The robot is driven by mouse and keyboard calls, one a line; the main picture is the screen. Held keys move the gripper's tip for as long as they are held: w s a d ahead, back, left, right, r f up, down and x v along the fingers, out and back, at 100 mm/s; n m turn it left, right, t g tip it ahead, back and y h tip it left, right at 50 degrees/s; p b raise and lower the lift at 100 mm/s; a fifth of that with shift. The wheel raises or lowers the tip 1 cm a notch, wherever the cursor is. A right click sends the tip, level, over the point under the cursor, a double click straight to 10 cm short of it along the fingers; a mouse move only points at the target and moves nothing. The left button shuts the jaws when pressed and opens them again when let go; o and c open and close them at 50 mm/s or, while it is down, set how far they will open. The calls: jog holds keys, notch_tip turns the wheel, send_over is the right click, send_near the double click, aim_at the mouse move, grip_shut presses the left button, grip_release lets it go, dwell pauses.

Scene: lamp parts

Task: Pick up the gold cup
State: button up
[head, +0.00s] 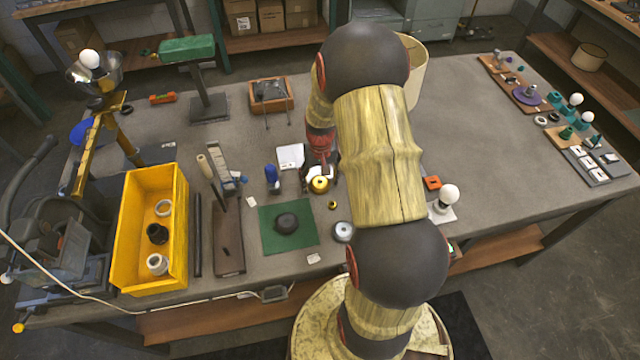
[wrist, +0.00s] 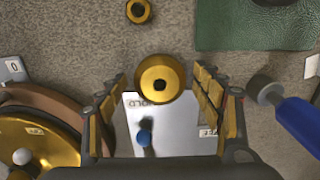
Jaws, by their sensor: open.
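The gold cup (head: 319,184) is a small round brass piece with a dark hole in its middle, on the grey workbench. In the wrist view the gold cup (wrist: 160,72) sits between the tips of the open jaws, with a gap on each side. My gripper (wrist: 162,82) points down over it, empty. In the head view my gripper (head: 321,168) is partly hidden by my arm, and the cup shows at its near side. I cannot tell the exact height of the fingertips above the bench.
A white printed card (wrist: 165,125) lies under the jaws. A small gold ring (wrist: 138,11) lies beyond the cup. A blue-handled tool (wrist: 298,122) is close on the right, a large brass disc (wrist: 38,140) on the left. A green mat (head: 270,240) holds a dark dome.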

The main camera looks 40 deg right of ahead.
jog(key=shift+c, duration=0.6)
jog(key=c, duration=1.1)
jog(key=shift+o, duration=0.2)
jog(key=shift+r, duration=0.15)
